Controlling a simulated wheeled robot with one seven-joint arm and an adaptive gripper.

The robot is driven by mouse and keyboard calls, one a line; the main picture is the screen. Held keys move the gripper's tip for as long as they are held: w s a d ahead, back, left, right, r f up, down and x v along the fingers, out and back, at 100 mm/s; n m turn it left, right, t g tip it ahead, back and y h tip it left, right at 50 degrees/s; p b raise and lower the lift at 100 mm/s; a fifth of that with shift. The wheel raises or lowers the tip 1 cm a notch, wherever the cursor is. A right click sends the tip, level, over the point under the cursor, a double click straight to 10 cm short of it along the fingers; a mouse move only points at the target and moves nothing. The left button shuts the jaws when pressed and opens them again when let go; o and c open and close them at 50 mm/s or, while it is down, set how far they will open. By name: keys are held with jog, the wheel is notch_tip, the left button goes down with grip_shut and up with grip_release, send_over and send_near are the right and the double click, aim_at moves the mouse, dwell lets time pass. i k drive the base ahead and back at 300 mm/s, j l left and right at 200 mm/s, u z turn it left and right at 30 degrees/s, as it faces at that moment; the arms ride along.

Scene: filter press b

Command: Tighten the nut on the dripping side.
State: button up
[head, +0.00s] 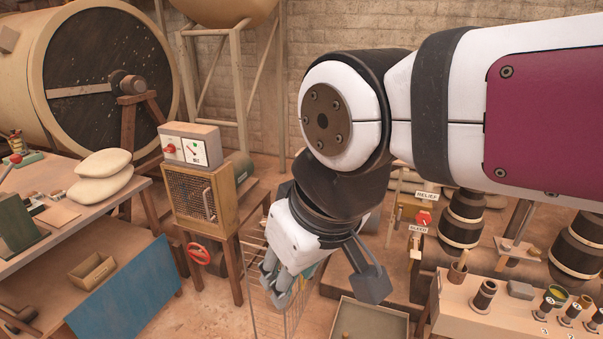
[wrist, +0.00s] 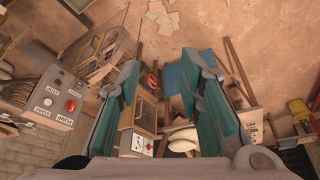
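My gripper (head: 283,292) hangs in the middle of the head view, pointing down, beside a wire rack or fence partly hidden behind it. In the wrist view my gripper (wrist: 160,68) has its two teal-padded fingers well apart, with nothing held between them. I cannot make out a nut or any drip in either view. My arm and gripper hide part of the scene behind them.
A wooden cabinet (head: 203,205) with a mesh front, gauge box and red handwheel (head: 199,253) stands left of my gripper. A workbench (head: 60,225) is further left. A red knob (head: 424,217) on a labelled panel and a bench with cups (head: 483,296) are right. An open box (head: 372,318) lies below.

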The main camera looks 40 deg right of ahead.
aim_at(505, 246)
jog(key=z, duration=2.05)
